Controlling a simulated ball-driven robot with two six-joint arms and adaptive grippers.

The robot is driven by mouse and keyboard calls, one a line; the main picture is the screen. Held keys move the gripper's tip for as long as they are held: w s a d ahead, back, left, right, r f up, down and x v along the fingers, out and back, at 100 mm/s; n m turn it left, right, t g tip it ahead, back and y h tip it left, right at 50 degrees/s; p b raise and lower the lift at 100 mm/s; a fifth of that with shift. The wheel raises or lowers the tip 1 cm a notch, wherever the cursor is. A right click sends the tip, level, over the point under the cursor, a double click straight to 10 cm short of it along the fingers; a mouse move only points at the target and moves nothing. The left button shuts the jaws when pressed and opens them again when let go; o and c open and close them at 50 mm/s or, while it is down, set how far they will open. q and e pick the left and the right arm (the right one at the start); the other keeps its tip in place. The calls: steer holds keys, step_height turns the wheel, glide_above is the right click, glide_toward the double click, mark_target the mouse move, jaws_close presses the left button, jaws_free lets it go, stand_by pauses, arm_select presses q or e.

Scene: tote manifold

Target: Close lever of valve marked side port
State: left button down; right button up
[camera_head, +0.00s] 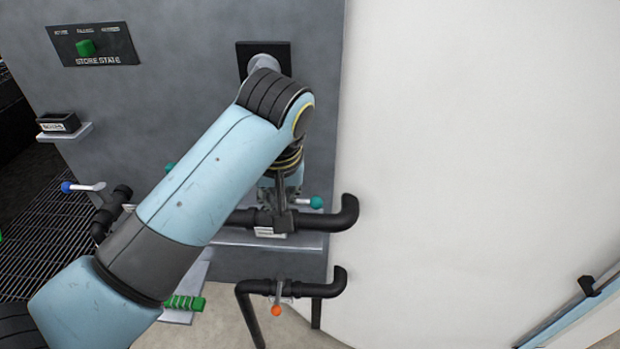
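A black pipe (338,215) runs along a grey shelf, with a teal-knobbed lever (316,202) at its right part. A small white label (268,232) sits below this valve; its text is too small to read, so I cannot tell which valve is the side port. My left gripper (283,212) points down at the valve body, just left of the teal knob. Its fingers are small and dark against the pipe; whether they are open or touching the valve is unclear. My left arm hides part of the pipe. My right gripper is out of view.
Other levers have a blue knob (67,187), a teal knob (169,167) and an orange knob (276,310) on a lower pipe (305,289). A "STORE STATE" panel (93,45) is on the grey wall. A white wall (480,130) fills the right.

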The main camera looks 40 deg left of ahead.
mark_target(293, 202)
arm_select(q)
steer(key=w+d+r+n, duration=0.1)
steer(key=w+r+n, duration=0.3)
steer(key=w, duration=0.6)
step_height(293, 202, down, 10)
steer(key=w+a+n, duration=0.1)
steer(key=a, duration=0.1)
steer(key=shift+a+g+y+p, duration=0.25)
steer(key=shift+g+y+p, duration=0.05)
steer(key=shift+p, duration=0.05)
steer(key=shift+w, duration=0.1)
